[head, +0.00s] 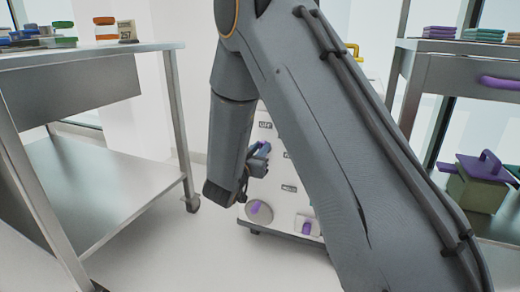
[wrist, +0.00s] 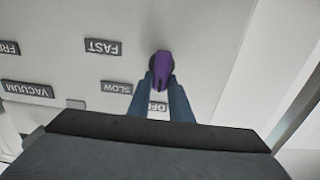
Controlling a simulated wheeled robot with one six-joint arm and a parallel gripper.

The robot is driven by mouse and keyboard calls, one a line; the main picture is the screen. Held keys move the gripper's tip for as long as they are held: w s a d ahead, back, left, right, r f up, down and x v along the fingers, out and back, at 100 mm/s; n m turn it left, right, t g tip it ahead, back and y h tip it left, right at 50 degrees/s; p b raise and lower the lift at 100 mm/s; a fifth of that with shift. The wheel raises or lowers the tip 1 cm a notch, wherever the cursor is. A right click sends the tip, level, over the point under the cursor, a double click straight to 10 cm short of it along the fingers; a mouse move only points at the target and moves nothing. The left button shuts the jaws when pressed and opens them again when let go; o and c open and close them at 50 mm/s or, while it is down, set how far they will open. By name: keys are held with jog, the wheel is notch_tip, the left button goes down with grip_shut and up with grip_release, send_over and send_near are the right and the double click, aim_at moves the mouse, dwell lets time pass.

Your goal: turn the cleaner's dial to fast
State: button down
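The cleaner (head: 287,170) is a white wheeled cabinet with dark label plates, partly hidden behind my arm in the head view. In the wrist view its panel shows upside down, with a purple dial knob (wrist: 162,66). The FAST label (wrist: 103,47), the SLOW label (wrist: 116,88) and the OFF label (wrist: 157,107) lie around the knob. My gripper (wrist: 161,82) has one finger on each side of the knob, with no clear gap at the tips; it appears shut on it. In the head view my gripper (head: 260,151) is at the cleaner's front, and the knob is hard to make out.
Lower on the cleaner are a round plate with a purple handle (head: 258,212) and another purple part (head: 306,228). A metal table (head: 150,48) with small boxes stands at the left. A shelf unit (head: 455,75) at the right holds a lidded green box (head: 478,190). White floor lies between.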

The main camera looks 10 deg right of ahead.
aim_at(270, 151)
jog(key=shift+m+p, duration=0.3)
jog(key=shift+m, duration=0.1)
jog(key=shift+s+d+f+m+p, duration=0.3)
jog(key=shift+m+p, duration=0.7)
jog(key=shift+m, duration=2.15)
jog(key=shift+s+d+f+m+p, duration=0.15)
jog(key=shift+f+m+p, duration=0.6)
jog(key=shift+m, duration=2.45)
jog(key=shift+s+d+f+m+p, duration=0.15)
jog(key=shift+m+p, duration=1.1)
jog(key=shift+m, duration=1.9)
jog(key=c, duration=1.6)
grip_release()
jog(key=shift+w, duration=0.1)
jog(key=shift+d, duration=0.1)
